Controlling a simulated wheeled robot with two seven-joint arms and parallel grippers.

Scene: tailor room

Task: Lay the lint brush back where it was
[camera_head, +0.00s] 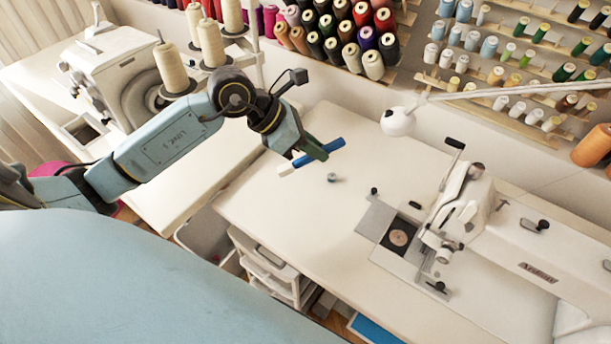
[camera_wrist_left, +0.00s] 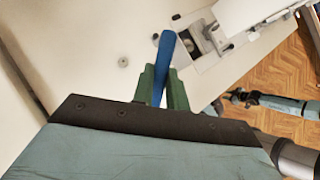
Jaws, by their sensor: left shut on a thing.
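The lint brush (camera_head: 328,146) has a blue handle and a white end, which points to the lower left in the head view. My left gripper (camera_head: 314,153) is shut on it and holds it over the left part of the white sewing table. In the left wrist view the blue handle (camera_wrist_left: 164,62) sticks out from between the green fingers (camera_wrist_left: 163,85); the white end is hidden there. My right gripper (camera_wrist_left: 235,97) shows small at the right of the left wrist view, above the wood floor; its jaws are too small to read. It is outside the head view.
A small grey round thing (camera_head: 332,178) lies on the white table (camera_head: 290,215) below the brush. A sewing machine (camera_head: 500,228) stands to the right. Thread cones (camera_head: 212,42) and another machine (camera_head: 125,75) stand left. A white lamp head (camera_head: 397,122) hangs behind.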

